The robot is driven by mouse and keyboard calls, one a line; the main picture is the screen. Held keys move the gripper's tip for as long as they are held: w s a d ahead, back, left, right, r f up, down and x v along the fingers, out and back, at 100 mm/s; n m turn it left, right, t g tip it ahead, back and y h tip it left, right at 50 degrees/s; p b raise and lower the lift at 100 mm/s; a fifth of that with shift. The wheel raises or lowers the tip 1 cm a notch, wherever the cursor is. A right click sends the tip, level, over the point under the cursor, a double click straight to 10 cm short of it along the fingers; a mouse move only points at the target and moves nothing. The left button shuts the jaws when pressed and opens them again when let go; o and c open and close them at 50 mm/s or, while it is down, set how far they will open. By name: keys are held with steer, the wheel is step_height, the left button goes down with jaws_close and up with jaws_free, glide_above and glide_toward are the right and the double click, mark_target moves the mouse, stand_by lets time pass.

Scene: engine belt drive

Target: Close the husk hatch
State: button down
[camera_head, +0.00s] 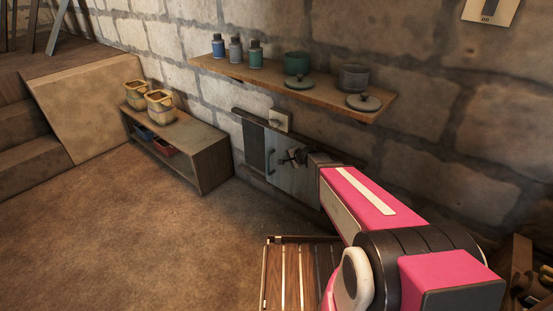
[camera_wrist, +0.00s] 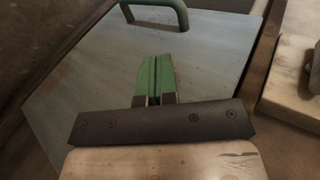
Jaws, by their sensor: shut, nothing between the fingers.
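The hatch looks to be the pale grey panel (camera_head: 283,181) low on the stone wall, with a green-grey handle (camera_head: 270,162) at its left edge. A darker grey strip (camera_head: 253,145) lies left of it; I cannot tell how far the panel stands from its frame. My gripper (camera_head: 292,157) is in front of the panel, right of the handle, and my arm hides the panel's right part. In the wrist view the panel (camera_wrist: 90,75) fills the middle, with the handle (camera_wrist: 185,14) at the top. My gripper's green fingers (camera_wrist: 157,75) are together and empty, over the panel and apart from the handle.
A wooden shelf (camera_head: 330,92) with bottles and pots juts out above the panel. A switch plate (camera_head: 279,120) is on the wall between them. A low cabinet (camera_head: 208,160) with two baskets stands left. A slatted wooden piece (camera_head: 285,275) is below my arm. The floor left is clear.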

steer(key=r+x, duration=0.1)
steer(key=x, duration=1.2)
steer(key=shift+w+a+r, duration=0.2)
steer(key=shift+w+a, duration=0.3)
steer(key=shift+w, duration=0.1)
steer(key=w+a, duration=1.4)
steer(key=a, duration=0.4)
steer(key=shift+a, duration=0.2)
